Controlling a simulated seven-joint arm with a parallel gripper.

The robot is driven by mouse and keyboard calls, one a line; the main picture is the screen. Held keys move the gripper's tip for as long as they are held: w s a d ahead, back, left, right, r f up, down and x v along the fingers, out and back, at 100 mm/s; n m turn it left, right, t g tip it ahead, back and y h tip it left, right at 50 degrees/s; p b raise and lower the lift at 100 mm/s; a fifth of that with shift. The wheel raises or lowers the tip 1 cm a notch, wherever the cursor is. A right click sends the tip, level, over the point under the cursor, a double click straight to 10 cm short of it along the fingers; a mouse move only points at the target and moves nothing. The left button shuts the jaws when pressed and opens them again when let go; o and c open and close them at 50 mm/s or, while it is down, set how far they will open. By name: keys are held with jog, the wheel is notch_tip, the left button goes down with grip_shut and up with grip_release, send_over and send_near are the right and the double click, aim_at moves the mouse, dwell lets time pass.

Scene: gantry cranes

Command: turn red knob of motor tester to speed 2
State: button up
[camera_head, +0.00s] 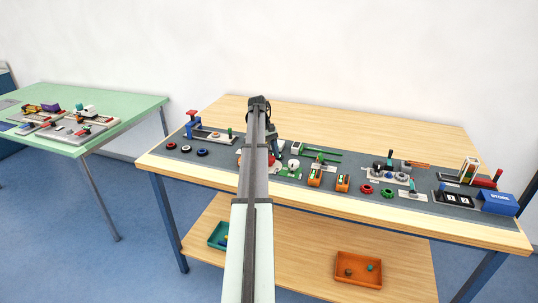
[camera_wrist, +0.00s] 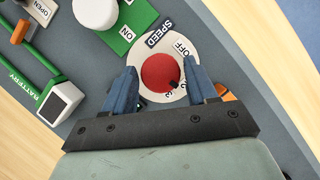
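The red knob (camera_wrist: 160,72) sits on a round white dial plate (camera_wrist: 150,45) labelled SPEED in the wrist view. A small dark mark shows at the knob's lower right edge. I cannot tell how high the fingertips are above the plate. In the head view my arm hides most of the tester.
A green plate marked ON with a white knob (camera_wrist: 96,10) and a green BATTERY piece (camera_wrist: 58,103) lie to the left. An orange part shows beside the right finger. In the head view, orange blocks (camera_head: 315,178) and other devices stand along the grey mat (camera_head: 230,170).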

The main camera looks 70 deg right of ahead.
jog(key=shift+o, duration=1.2)
jog(key=shift+w+d+r, duration=0.25)
jog(key=shift+w+r, duration=0.1)
jog(key=shift+r, duration=0.25)
jog(key=w+d, duration=0.2)
jog(key=w, duration=0.1)
jog(key=w+d, duration=0.2)
jog(key=w, duration=0.1)
jog(key=w+d, duration=0.2)
jog(key=w, duration=0.1)
jog(key=shift+d, duration=0.2)
jog(key=shift+w+d+f, duration=0.1)
jog(key=shift+w, duration=0.15)
jog(key=shift+w, duration=0.1)
